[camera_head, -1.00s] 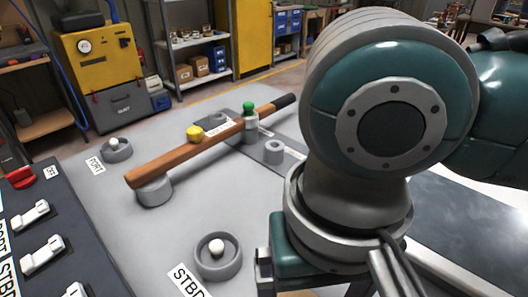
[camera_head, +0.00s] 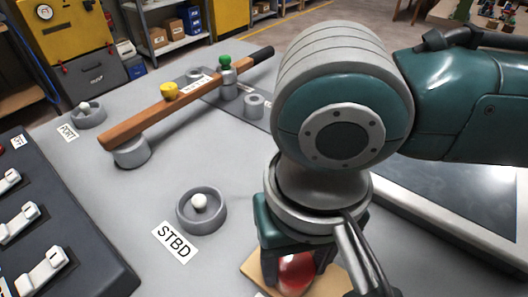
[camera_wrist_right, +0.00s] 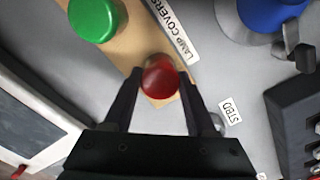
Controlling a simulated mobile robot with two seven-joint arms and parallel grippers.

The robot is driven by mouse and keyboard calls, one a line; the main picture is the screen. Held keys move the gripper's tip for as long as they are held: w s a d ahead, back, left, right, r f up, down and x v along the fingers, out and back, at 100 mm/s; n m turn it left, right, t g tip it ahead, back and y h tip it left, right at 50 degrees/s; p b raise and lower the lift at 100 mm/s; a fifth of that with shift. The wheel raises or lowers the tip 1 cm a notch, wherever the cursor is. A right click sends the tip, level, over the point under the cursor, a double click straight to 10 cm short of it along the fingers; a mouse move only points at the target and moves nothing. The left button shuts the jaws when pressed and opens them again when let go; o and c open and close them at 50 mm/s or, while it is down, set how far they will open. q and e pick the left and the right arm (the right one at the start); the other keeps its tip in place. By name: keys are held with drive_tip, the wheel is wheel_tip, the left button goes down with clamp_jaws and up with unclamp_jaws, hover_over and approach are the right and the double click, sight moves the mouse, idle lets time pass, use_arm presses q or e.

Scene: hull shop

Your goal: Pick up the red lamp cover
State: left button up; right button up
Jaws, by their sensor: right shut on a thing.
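The red lamp cover (camera_head: 297,272) is on the tan board (camera_head: 262,266) at the bottom of the head view, partly hidden by my right gripper (camera_head: 290,262). In the wrist view the red cover (camera_wrist_right: 160,77) sits between the two dark fingertips of the right gripper (camera_wrist_right: 158,88), which is shut on it. The cover is over the board's end; I cannot tell whether it is lifted. My left gripper does not show.
A green cover (camera_wrist_right: 95,18) is on the same board. The STBD ring holder (camera_head: 201,211) with a white bulb stands left of my gripper. A wooden bar (camera_head: 185,100) with yellow and green knobs lies beyond. A switch panel (camera_head: 50,235) fills the left.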

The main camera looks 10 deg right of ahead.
sight(296, 265)
drive_tip(key=c, duration=0.7)
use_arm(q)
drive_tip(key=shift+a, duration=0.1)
use_arm(e)
drive_tip(key=shift+c, duration=0.2)
use_arm(q)
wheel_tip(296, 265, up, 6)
drive_tip(key=p, duration=0.6)
use_arm(e)
wheel_tip(296, 265, up, 20)
